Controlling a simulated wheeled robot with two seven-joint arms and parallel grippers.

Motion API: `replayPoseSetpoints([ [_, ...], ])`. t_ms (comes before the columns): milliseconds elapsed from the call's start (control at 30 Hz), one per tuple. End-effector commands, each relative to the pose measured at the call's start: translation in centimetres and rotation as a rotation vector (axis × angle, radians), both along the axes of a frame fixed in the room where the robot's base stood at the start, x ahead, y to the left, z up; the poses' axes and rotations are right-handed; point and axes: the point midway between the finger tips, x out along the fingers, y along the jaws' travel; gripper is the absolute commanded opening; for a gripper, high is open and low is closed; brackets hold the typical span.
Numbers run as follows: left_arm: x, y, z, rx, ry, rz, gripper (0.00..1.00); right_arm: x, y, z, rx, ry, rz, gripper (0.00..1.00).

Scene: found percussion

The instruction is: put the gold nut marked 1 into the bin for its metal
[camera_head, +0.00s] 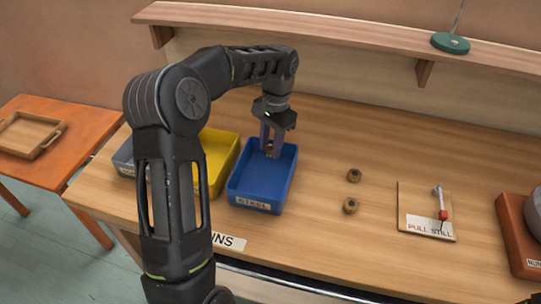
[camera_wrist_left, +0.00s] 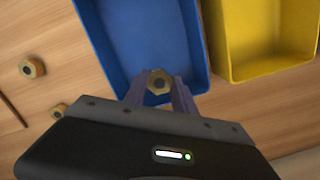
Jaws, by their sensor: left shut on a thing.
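My left gripper (camera_head: 270,150) is shut on a gold-coloured hex nut (camera_wrist_left: 158,82), which shows between the fingertips in the left wrist view. It holds the nut over the blue bin (camera_head: 252,207), labelled STEEL; the exact height is hard to tell. The bin also shows behind the nut in the left wrist view (camera_wrist_left: 101,40). No number on the held nut is readable. A yellow bin (camera_head: 222,150) stands left of the blue one, its label hidden by my arm. A grey bin (camera_head: 122,158) is farther left, mostly hidden. My right gripper is not in view.
Two brownish-gold nuts (camera_head: 354,175) (camera_head: 350,205) lie on the table right of the blue bin. Farther right are a board with a red-tipped lever (camera_head: 415,215) and an orange-brown block (camera_head: 515,240). A shelf (camera_head: 330,30) runs along the back wall.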

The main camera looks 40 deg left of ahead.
Motion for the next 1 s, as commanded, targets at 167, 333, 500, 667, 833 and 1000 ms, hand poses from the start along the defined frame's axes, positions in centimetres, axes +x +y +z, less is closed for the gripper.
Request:
replayPoseSetpoints([
  [167,-0.1,0.0,-2.7,-0.001,0.005,0.0,0.0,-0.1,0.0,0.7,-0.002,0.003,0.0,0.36],
  [333,0.0,0.0,-4.3,-0.001,0.0,0.0,0.0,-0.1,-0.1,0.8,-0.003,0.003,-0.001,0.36],
  [500,0.0,0.0,-4.3,0.0,0.0,0.0,0.0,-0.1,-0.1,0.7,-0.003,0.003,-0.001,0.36],
  [667,0.0,0.0,-4.7,0.0,0.0,0.0,0.0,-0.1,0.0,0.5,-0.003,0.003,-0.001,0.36],
  [833,0.0,0.0,-4.7,0.0,0.001,0.0,0.41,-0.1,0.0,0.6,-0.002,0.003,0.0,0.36],
  [1000,0.0,0.0,-4.6,0.0,0.001,0.0,0.41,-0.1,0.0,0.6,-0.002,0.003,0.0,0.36],
])
